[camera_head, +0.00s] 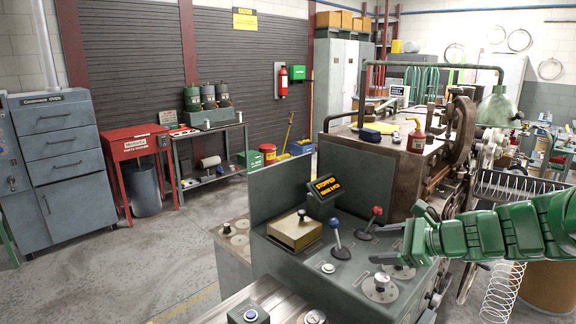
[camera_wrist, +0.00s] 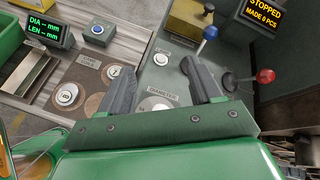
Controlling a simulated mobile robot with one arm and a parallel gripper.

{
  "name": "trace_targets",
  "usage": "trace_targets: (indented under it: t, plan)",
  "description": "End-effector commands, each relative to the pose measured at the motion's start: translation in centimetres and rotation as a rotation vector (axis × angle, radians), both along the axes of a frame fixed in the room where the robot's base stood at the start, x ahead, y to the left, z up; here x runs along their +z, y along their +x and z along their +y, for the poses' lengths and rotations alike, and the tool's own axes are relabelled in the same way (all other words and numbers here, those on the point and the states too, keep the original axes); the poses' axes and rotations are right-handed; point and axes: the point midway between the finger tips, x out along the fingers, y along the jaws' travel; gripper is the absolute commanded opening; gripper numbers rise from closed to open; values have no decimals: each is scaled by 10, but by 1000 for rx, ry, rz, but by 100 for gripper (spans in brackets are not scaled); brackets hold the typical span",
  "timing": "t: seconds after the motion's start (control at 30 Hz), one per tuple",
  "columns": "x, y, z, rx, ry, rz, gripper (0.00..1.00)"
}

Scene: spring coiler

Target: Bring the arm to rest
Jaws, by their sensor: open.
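My gripper (camera_head: 392,243) is at the end of the green arm on the right in the head view, over the coiler's control panel (camera_head: 345,272). In the wrist view my gripper (camera_wrist: 172,82) has its two dark fingers spread apart, with nothing between them. The fingers are above a round dial (camera_wrist: 152,104) on the panel. A blue-knobbed lever (camera_wrist: 210,32) and a red-knobbed lever (camera_wrist: 265,76) stand beyond the fingers. The display (camera_head: 325,187) reads "STOPPED" and "MADE 0 PCS".
A brass-coloured box (camera_head: 294,231) sits on the panel. The coiler machine (camera_head: 400,160) stands behind. A hanging spring (camera_head: 502,290) and a brown drum (camera_head: 549,288) are below the arm. A red cabinet (camera_head: 136,141) and open floor (camera_head: 130,255) lie to the left.

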Motion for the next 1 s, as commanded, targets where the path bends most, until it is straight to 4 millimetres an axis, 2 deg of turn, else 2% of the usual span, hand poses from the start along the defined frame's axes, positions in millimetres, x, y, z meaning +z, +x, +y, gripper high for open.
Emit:
trace_targets:
  t: [0.03,0.2,0.3,0.43,0.57,0.73,1.0]
  plan:
    - [0,-14,23,75,-54,-11,64]
    - [-11,-63,78,318,-229,-45,64]
    - [-19,-96,102,463,-324,-64,64]
    - [-30,-140,123,647,-447,-89,64]
    - [-39,-181,134,826,-569,-118,64]
    - [-52,-235,133,1059,-718,-145,64]
    - [-64,-307,106,1412,-933,-172,64]
